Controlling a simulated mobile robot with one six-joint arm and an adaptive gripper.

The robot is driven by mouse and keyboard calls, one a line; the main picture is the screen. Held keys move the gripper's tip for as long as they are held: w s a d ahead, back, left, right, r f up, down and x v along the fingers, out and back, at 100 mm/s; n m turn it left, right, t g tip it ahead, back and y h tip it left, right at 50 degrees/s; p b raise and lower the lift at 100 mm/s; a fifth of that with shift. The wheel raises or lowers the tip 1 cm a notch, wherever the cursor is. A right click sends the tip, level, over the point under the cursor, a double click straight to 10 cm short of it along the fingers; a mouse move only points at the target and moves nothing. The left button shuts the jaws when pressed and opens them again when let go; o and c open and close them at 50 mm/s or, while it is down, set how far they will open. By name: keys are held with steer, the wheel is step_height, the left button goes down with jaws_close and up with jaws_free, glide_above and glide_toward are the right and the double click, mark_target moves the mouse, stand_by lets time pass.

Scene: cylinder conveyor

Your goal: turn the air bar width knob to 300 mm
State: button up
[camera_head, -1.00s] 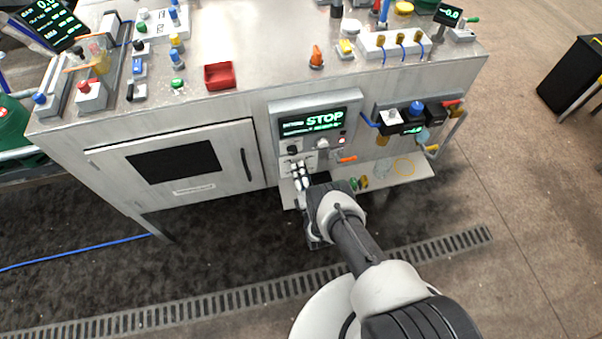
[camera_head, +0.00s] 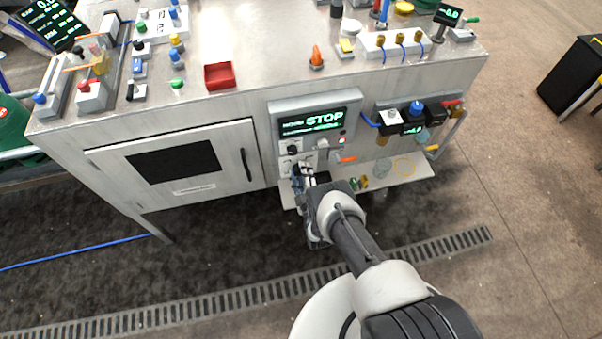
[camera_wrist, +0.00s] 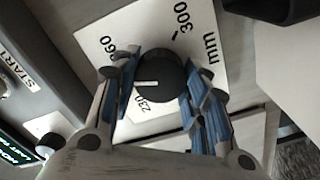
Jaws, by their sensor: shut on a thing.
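The air bar width knob (camera_wrist: 162,75) is a round black dial with a white pointer line, on a white plate (camera_wrist: 148,38). The pointer aims left in the wrist view, between the 230 mark and a partly covered mark ending in 60. The 300 mark lies at the upper right of the plate, away from the pointer. My gripper (camera_wrist: 160,86) has its blue-padded fingers on both sides of the knob and is shut on it. In the head view my gripper (camera_head: 304,172) is at the lower panel front, hiding the knob.
The panel display (camera_head: 312,123) reads STOP. Another black knob (camera_head: 292,150) and an orange lever (camera_head: 347,159) sit close to my gripper. A shelf (camera_head: 405,171) juts out on the right. A cabinet door with a handle (camera_head: 246,165) is on the left.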

steer(key=m, duration=0.6)
steer(key=shift+w+r+m, duration=0.1)
steer(key=shift+m, duration=0.2)
steer(key=m, duration=1)
steer(key=shift+m, duration=0.4)
steer(key=m, duration=0.5)
steer(key=shift+m, duration=0.4)
steer(key=o, duration=1)
steer(key=shift+o, duration=0.2)
